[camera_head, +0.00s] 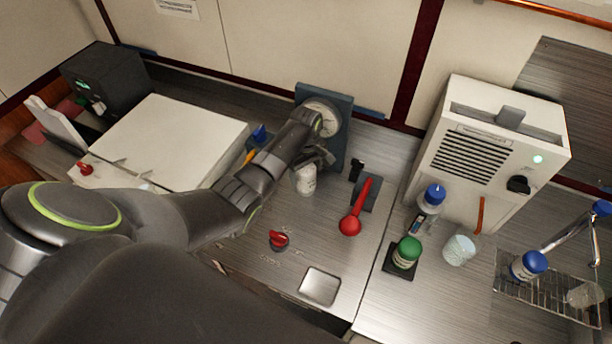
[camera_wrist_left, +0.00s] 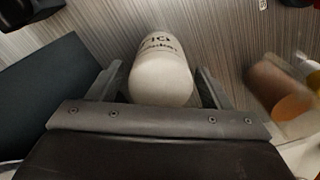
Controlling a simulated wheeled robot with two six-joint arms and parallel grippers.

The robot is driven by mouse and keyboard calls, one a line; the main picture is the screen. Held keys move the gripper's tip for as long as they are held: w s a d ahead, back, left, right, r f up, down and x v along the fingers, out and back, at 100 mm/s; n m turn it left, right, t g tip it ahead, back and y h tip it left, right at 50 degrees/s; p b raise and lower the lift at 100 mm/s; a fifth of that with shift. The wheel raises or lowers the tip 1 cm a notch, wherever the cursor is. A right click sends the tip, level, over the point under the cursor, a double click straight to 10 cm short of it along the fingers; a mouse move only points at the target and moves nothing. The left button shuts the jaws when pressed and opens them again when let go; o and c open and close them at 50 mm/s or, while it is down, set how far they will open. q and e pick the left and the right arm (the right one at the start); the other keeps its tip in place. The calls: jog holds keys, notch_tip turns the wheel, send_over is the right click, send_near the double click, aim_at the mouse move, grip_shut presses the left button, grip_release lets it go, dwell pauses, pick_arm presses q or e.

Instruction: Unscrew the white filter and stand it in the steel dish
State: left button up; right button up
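The white filter (camera_head: 306,180) with dark lettering is below the round gauge, in front of the blue-grey panel. In the left wrist view the filter (camera_wrist_left: 161,75) lies between the two fingers of my left gripper (camera_wrist_left: 160,78), with a narrow gap visible on each side. In the head view my left gripper (camera_head: 318,158) is at the filter's upper end and partly hides it, so I cannot see how it is attached. The steel dish (camera_head: 320,286) is a shallow, square, empty dish at the counter's front. My right gripper is not in view.
A red-handled lever (camera_head: 356,208) stands right of the filter, and a red knob (camera_head: 279,240) lies between filter and dish. A green-lidded jar (camera_head: 407,252), a white cup (camera_head: 459,250) and a blue-capped bottle (camera_head: 432,198) stand to the right. A white box (camera_head: 175,140) is left.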

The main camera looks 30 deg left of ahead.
pick_arm(q)
jog(key=m, duration=1.3)
jog(key=shift+m, duration=0.4)
jog(key=m, duration=0.4)
jog(key=shift+m, duration=0.3)
